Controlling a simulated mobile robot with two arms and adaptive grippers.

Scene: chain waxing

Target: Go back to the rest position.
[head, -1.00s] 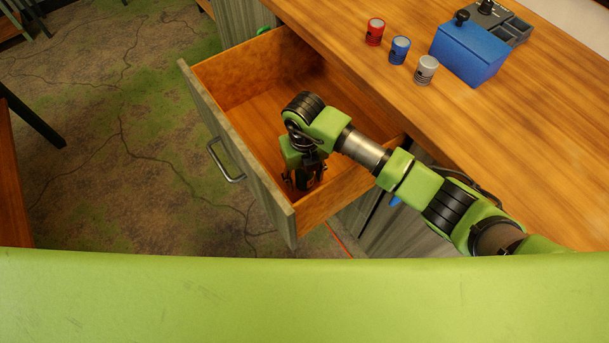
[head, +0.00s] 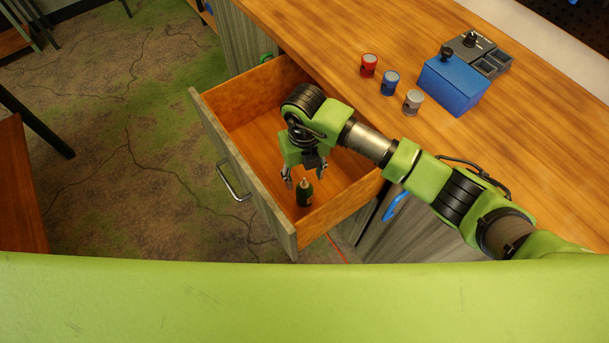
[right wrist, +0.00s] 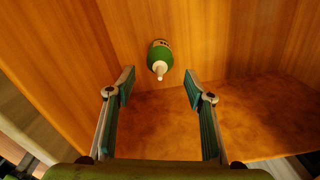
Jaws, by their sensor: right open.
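My right gripper (head: 305,178) is open and empty above the open drawer (head: 225,130) in the head view. Its two fingers (right wrist: 158,88) are spread wide in the right wrist view. A small dark green bottle with a pale tip (head: 304,193) stands upright in the drawer near its front right corner, just below the gripper. The bottle also shows in the right wrist view (right wrist: 159,56), beyond the fingertips and apart from them. My left gripper is not in view.
The drawer walls surround the gripper.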

